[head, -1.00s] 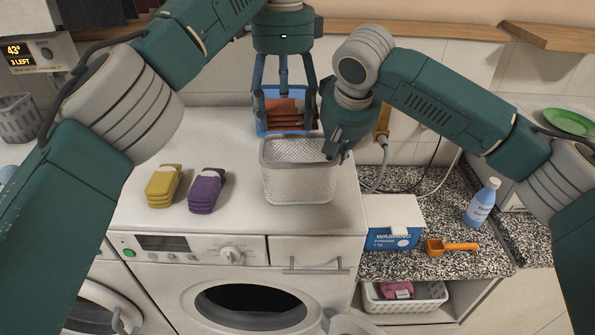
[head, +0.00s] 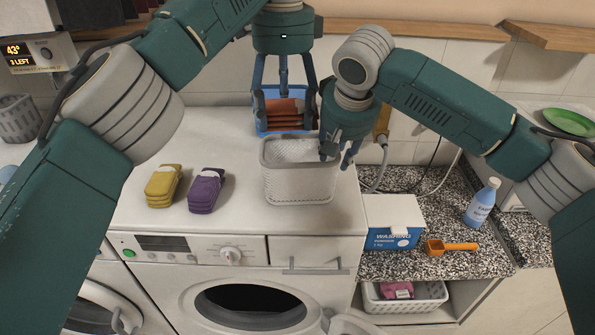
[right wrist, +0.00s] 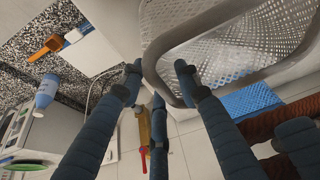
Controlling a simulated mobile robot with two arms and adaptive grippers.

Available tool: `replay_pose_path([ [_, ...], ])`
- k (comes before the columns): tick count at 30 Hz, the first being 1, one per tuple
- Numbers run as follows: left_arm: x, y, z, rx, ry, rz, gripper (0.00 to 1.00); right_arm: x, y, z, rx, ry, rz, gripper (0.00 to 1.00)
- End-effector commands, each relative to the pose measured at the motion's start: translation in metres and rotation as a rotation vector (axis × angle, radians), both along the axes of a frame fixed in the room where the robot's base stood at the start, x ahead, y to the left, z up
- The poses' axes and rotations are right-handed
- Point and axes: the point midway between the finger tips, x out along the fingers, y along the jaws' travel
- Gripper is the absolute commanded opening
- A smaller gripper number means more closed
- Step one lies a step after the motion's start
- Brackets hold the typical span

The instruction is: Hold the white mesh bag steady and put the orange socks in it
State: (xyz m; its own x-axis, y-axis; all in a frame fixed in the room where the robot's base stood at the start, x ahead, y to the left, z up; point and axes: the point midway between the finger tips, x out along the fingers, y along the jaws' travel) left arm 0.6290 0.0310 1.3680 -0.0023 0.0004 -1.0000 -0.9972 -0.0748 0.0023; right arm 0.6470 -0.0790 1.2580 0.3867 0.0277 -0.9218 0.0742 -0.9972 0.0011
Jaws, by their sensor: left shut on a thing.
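The white mesh bag (head: 299,188) stands upright and open-topped on the washing machine's top, near its right edge. It fills the upper part of the right wrist view (right wrist: 222,24). The folded orange socks (head: 284,116) lie stacked in a blue container (head: 263,125) behind the bag. My left gripper (head: 285,103) reaches down from above and is shut on the orange socks, still within the container. My right gripper (head: 339,158) is at the bag's right rim. Its fingers are apart (right wrist: 158,70), on either side of the rim, without visibly pinching it.
Yellow socks (head: 163,184) and purple socks (head: 206,190) lie left of the bag on the white top (head: 235,225). A washing powder box (head: 392,222), an orange scoop (head: 452,247) and a blue bottle (head: 482,202) are on the right counter. The front left of the top is clear.

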Motion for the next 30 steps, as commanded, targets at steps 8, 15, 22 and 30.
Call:
replay_pose_path([
  [8,0.0,0.0,0.0,0.0,0.0,0.0,0.37,-0.007,0.0,0.019,0.003,-0.003,0.002,0.33],
  [15,0.0,0.0,0.0,0.0,0.0,0.0,0.37,-0.027,-0.001,0.067,0.003,-0.004,0.001,0.33],
  [22,0.0,0.0,0.0,0.0,0.0,0.0,0.37,-0.041,-0.003,0.1,0.002,-0.001,0.001,0.33],
  [30,0.0,0.0,0.0,0.0,0.0,0.0,0.37,-0.046,-0.003,0.111,0.0,0.001,0.0,0.33],
])
